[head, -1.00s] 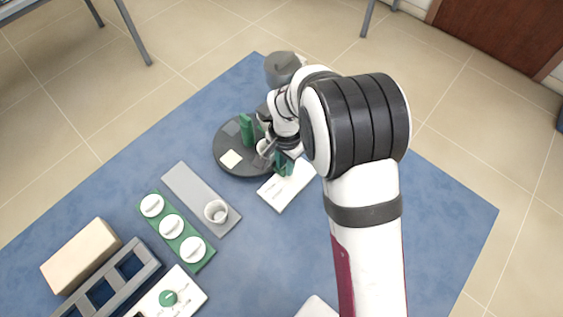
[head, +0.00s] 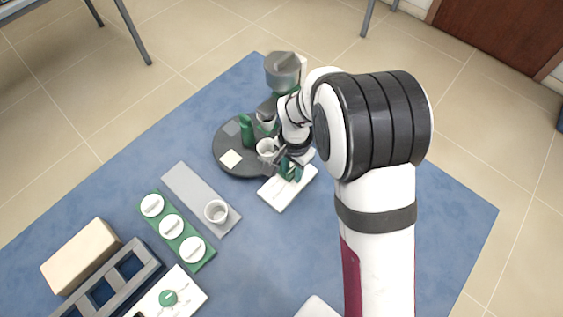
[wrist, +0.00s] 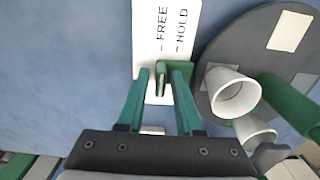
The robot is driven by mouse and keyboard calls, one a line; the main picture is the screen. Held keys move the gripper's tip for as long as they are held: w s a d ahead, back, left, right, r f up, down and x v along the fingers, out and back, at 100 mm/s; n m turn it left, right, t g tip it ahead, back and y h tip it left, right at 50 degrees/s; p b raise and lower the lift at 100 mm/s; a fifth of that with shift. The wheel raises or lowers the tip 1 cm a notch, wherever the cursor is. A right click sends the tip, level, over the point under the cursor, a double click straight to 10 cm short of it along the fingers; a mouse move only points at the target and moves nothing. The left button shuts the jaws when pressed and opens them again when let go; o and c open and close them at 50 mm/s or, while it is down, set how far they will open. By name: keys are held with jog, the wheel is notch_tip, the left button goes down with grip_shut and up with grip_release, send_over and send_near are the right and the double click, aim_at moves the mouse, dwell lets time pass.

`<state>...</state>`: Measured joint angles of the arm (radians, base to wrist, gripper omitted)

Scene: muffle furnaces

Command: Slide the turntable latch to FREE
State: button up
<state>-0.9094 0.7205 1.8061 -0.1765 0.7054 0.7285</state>
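The white latch plate (wrist: 150,30) with the words FREE and HOLD lies beside the round dark turntable (wrist: 215,60). Its green latch handle (wrist: 161,82) stands up between my fingers in the wrist view. It appears roughly in line with the FREE mark, though the viewing angle leaves this uncertain. My gripper (wrist: 161,73) has its green fingers apart, one on each side of the handle, with gaps visible. In the head view my gripper (head: 287,164) is over the upper end of the plate (head: 282,198), next to the turntable (head: 232,168).
White cups (wrist: 236,94) and a green upright piece (head: 246,130) stand on the turntable close to my gripper. A grey device (head: 283,70) is behind it. A grey strip with a cup (head: 216,211) and a green strip (head: 157,221) with white discs lie left. Blue mat between is clear.

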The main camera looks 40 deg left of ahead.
aim_at(293, 170)
jog(key=shift+d+r, duration=0.15)
jog(key=shift+r, duration=2.9)
